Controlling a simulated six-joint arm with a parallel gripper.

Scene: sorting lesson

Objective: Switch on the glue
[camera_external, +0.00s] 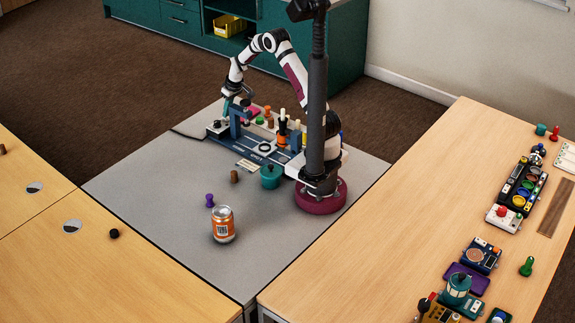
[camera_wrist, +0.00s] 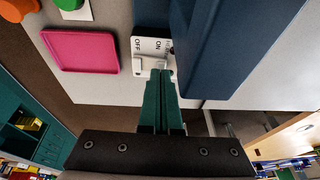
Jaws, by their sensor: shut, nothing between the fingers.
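A small white switch panel (camera_wrist: 150,44) marked OFF and ON shows in the wrist view, with OFF at left and ON at right. My gripper (camera_wrist: 160,72) is shut and empty, its teal fingertips at the panel's lower edge, close to the switch. Whether they touch it, and the switch's setting, I cannot tell. In the outside view my gripper (camera_external: 227,104) is low at the left end of the blue station (camera_external: 240,121), where a white box (camera_external: 217,127) sits. A dark blue block (camera_wrist: 235,45) stands just right of the fingers in the wrist view. No glue label is readable.
A pink tray (camera_wrist: 82,50) lies left of the panel in the wrist view. On the grey table are an orange can (camera_external: 223,224), a purple piece (camera_external: 210,200), a brown cylinder (camera_external: 234,177) and a teal pot (camera_external: 270,177).

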